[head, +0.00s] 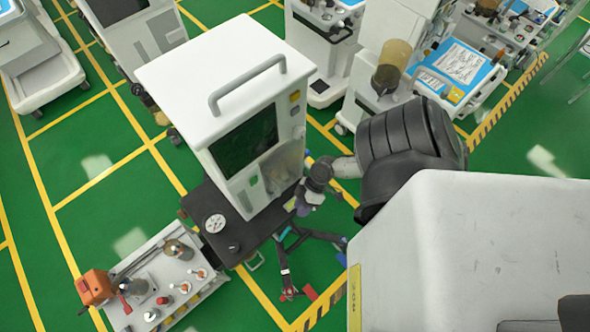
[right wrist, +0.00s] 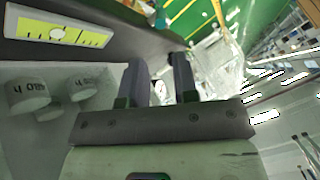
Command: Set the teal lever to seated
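I cannot make out the teal lever for certain. A small teal part (right wrist: 166,4) shows at the top edge of the right wrist view, beyond the fingertips, too cut off to tell its setting. In the head view my right gripper (head: 303,203) is small and partly blurred, beside the right side of the tall white cart unit (head: 220,75). In the right wrist view the two dark fingers of my right gripper (right wrist: 160,72) stand apart with nothing seen held between them. My left gripper is not in view.
A tray with several knobs and bottles (head: 150,270) stands at lower left. A dark shelf with a round gauge (head: 215,223) lies below the white unit. Other carts stand behind. White cylinders (right wrist: 28,92) and a yellow label (right wrist: 58,32) are left of my right fingers.

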